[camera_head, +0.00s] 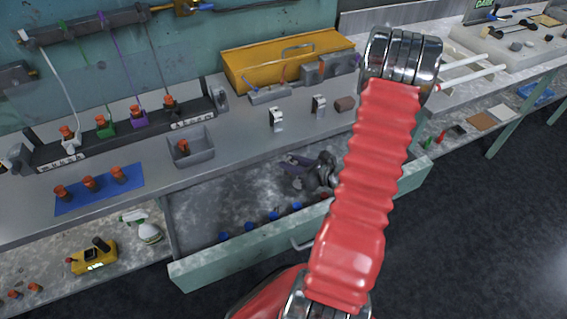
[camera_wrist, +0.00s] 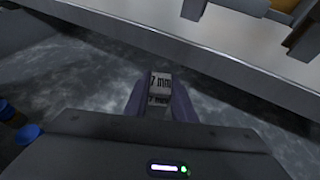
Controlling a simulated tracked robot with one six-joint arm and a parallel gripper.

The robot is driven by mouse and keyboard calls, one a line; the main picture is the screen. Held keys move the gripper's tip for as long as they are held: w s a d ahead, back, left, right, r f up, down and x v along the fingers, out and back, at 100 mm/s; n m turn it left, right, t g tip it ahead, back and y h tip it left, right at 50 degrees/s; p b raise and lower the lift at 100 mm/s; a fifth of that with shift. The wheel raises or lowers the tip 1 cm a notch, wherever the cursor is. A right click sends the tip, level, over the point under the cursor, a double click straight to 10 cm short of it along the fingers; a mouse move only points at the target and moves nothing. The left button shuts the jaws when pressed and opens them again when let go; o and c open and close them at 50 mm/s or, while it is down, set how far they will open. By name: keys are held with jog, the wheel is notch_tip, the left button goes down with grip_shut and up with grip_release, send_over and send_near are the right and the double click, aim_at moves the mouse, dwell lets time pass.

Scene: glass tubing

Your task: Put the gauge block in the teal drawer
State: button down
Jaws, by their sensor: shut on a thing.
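The teal drawer (camera_head: 230,268) is pulled open below the bench in the head view, with a grey mottled floor that also shows in the wrist view (camera_wrist: 75,75). My gripper (camera_head: 290,162) is over the open drawer, near its back side by the bench edge. In the wrist view my gripper (camera_wrist: 158,103) has its purple fingers shut on the gauge block (camera_wrist: 160,84), a small pale block marked "7 mm". The block appears to be above the drawer floor; its exact height is unclear. My red arm covers the drawer's right part in the head view.
Two silver blocks (camera_head: 277,119) (camera_head: 319,105) and a brown block (camera_head: 344,104) stand on the bench. Several blue-topped items (camera_head: 249,227) lie along the drawer's front. A grey bin (camera_head: 191,148) stands on the bench. The drawer's left floor looks clear.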

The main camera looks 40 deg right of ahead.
jog(key=shift+w+a+f, duration=0.1)
jog(key=shift+w+f, duration=0.5)
jog(key=shift+w, duration=0.2)
jog(key=shift+w+a+f, duration=0.1)
jog(key=shift+w+f, duration=0.5)
jog(key=shift+w, duration=0.2)
jog(key=c, duration=1.5)
grip_release()
